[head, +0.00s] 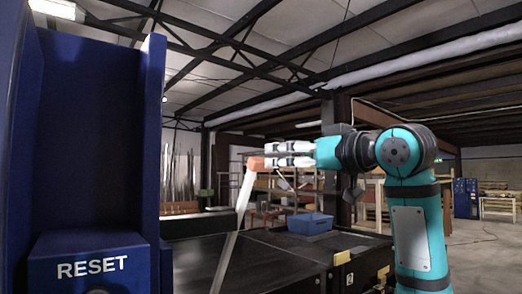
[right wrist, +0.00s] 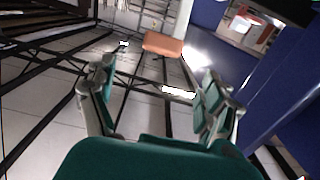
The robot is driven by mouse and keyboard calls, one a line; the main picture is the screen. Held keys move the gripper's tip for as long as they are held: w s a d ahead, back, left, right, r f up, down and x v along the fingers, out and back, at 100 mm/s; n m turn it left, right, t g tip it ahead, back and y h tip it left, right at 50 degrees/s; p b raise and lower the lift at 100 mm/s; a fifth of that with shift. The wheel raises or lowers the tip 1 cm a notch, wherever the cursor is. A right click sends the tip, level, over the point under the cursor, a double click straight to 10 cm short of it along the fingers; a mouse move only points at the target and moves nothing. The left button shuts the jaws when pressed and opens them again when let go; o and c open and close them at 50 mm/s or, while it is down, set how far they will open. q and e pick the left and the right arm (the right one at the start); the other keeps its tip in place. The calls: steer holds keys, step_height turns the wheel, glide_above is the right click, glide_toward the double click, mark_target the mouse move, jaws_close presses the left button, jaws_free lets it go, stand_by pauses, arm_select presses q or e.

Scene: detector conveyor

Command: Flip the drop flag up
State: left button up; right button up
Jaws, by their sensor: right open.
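The drop flag's pale shaft (head: 237,222) rises from the bottom edge of the head view, leaning right, with an orange tip (head: 256,164) at its upper end. My right gripper (head: 276,155) comes from the right with its fingers level and pointing left at the orange tip. In the right wrist view the open, empty fingers (right wrist: 158,95) frame a gap, and the orange tip (right wrist: 163,44) shows beyond them, roughly between the fingers. In the head view they look very close; contact cannot be told. The flag's lower end is hidden. My left gripper is out of view.
A tall blue cabinet with a RESET panel (head: 92,266) fills the left side. A blue bin (head: 309,223) stands on the black conveyor (head: 275,262) behind the flag. Shelving and a workbench (head: 497,205) are far back. The space above the conveyor near the flag looks clear.

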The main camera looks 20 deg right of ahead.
mark_target(262, 158)
steer(key=p+x, duration=0.4)
steer(key=x, duration=0.5)
steer(key=shift+w+a+r+p, duration=0.1)
steer(key=shift+w+a+p, duration=0.05)
steer(key=shift+w+p, duration=0.15)
steer(key=shift+w+a, duration=0.2)
steer(key=shift+w, duration=0.25)
